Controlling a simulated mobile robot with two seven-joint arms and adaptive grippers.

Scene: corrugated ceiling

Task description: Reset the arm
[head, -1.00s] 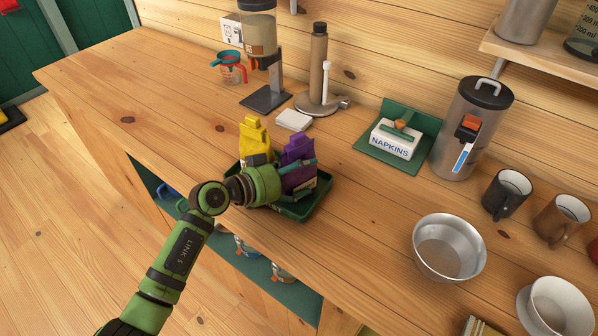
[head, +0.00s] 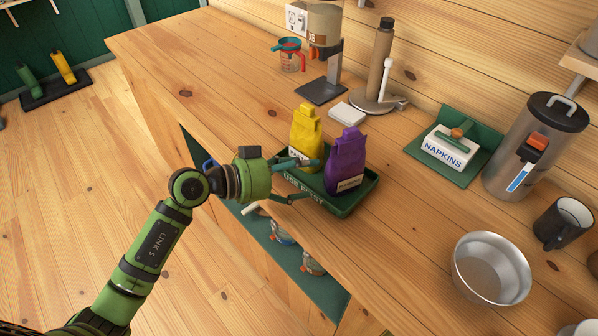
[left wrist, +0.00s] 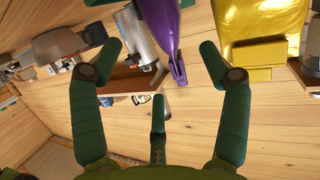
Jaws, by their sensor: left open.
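My left gripper (head: 310,180) is open and empty at the left edge of the green tray (head: 345,208) on the counter. Its fingers point toward a purple bag (head: 344,162) and a yellow bag (head: 306,135), both upright in the tray. In the left wrist view, the open fingers (left wrist: 160,55) have clear space between them. The purple bag (left wrist: 158,25) shows beyond them at the top, and the yellow bag (left wrist: 262,35) lies to the right. Part of the tray is hidden behind the bags. My right gripper is not in view.
To the right are a napkin box (head: 448,150), a steel dispenser (head: 530,150), a dark mug (head: 565,222) and a metal bowl (head: 492,270). Open floor lies left.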

